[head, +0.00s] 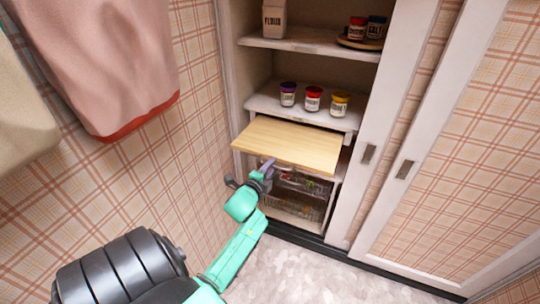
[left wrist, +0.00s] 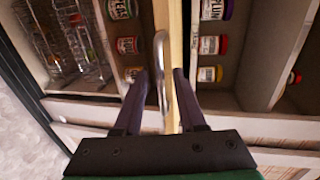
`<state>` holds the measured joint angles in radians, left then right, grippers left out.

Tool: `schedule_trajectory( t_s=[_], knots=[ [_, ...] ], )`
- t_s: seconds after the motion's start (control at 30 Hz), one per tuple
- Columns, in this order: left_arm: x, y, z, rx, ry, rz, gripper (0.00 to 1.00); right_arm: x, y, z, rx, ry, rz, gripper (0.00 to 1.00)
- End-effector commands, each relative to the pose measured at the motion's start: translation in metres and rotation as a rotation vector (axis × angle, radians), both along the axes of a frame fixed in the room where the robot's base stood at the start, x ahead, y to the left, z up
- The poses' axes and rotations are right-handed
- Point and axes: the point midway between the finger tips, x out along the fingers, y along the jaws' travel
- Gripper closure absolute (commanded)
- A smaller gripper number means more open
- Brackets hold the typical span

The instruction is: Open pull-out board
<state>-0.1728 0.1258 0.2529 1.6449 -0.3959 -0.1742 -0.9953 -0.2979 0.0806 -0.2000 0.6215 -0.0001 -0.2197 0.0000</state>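The pull-out board (head: 285,146) is a light wooden panel sticking out of the cabinet below the shelf with the jars. In the left wrist view the board (left wrist: 176,22) shows edge-on, with a curved metal handle (left wrist: 161,62) on its front. My left gripper (head: 268,168) is at the board's front edge. In the left wrist view, the fingers of my left gripper (left wrist: 161,75) stand apart, one on each side of the handle, with a gap visible beside the bar. The handle is hidden in the head view. My right gripper is not in view.
Three jars stand on the shelf (head: 262,103) above the board. Wire baskets (head: 298,200) sit below it. Sliding doors (head: 450,160) are at the right. Towels (head: 105,70) hang on the left wall. The floor (head: 320,275) in front is clear.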

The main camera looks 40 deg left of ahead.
Motion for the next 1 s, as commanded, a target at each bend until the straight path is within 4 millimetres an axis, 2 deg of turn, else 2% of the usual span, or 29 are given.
schedule_trajectory(
  t_s=[0.3, 0.43, 0.57, 0.8, 0.9, 1.0],
  knots=[
    [-0.001, 0.000, 0.001, 0.000, -0.001, 0.000, 0.58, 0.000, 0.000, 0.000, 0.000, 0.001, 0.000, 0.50],
    [-0.013, -0.005, 0.003, 0.001, 0.000, -0.001, 0.58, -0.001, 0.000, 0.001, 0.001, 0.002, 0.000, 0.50],
    [-0.042, -0.015, 0.008, 0.000, 0.004, 0.000, 0.58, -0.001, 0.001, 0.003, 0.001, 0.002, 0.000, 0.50],
    [-0.107, -0.037, 0.022, -0.002, 0.004, 0.002, 0.58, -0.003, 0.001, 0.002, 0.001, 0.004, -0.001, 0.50],
    [-0.124, -0.043, 0.026, -0.002, 0.004, 0.002, 0.58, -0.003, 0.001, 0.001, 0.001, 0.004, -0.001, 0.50],
    [-0.133, -0.046, 0.029, 0.000, 0.001, 0.001, 0.58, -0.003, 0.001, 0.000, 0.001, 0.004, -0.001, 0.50]
  ],
)
